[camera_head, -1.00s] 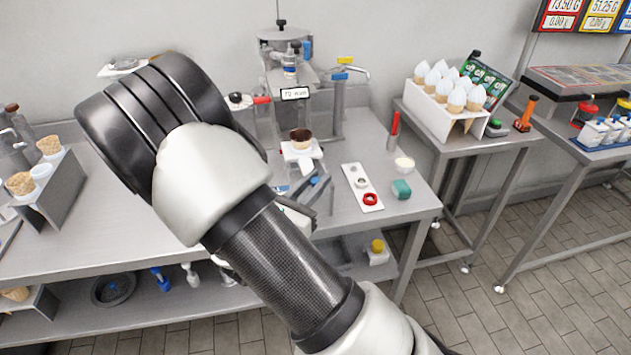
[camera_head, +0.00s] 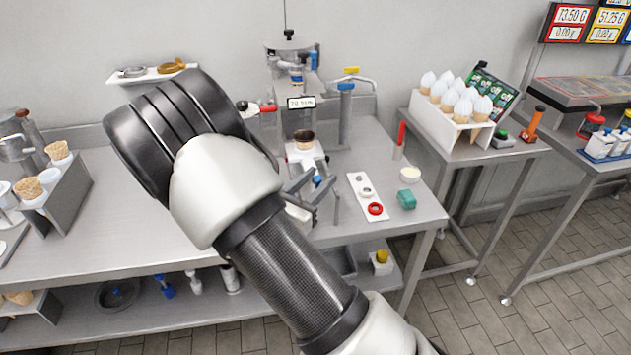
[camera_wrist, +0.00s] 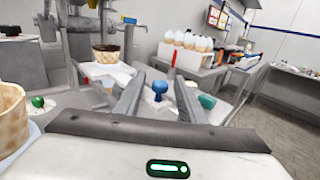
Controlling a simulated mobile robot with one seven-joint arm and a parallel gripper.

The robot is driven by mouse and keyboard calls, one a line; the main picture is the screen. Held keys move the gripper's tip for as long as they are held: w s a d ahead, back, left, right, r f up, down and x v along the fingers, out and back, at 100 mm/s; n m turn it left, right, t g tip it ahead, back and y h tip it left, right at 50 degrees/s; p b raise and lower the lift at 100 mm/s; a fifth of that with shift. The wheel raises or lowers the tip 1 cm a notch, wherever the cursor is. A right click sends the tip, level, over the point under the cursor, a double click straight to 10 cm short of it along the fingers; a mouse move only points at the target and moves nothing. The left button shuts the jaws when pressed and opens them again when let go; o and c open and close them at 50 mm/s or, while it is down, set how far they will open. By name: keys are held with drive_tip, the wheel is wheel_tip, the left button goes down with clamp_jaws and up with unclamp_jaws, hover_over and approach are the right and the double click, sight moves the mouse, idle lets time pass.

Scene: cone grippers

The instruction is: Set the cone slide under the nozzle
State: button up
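The cone slide (camera_head: 305,153) is a white plate at the front of the dispenser. It carries a brown-rimmed wafer cone (camera_head: 303,141), seen also in the wrist view (camera_wrist: 105,57). A blue knob (camera_wrist: 160,87) stands in front of the cone. The dispenser (camera_head: 290,52) rises behind the slide; its nozzle outlet is not clear to me. A small sign (camera_head: 301,102) above the cone seems to read 70 mm. My gripper (camera_wrist: 160,80) is open, its fingers spread on either side of the knob with visible gaps. I cannot tell whether it touches the slide.
A white strip with a red ring (camera_head: 375,209), a teal block (camera_head: 406,200) and a red-topped bottle (camera_head: 400,140) stand to the right. A cone rack (camera_head: 52,195) stands at the left. The steel table (camera_head: 110,225) has clear room at left.

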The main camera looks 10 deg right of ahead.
drive_tip(key=v, duration=1.7)
drive_tip(key=shift+a, duration=0.2)
drive_tip(key=shift+s+r, duration=0.1)
drive_tip(key=shift+s, duration=0.05)
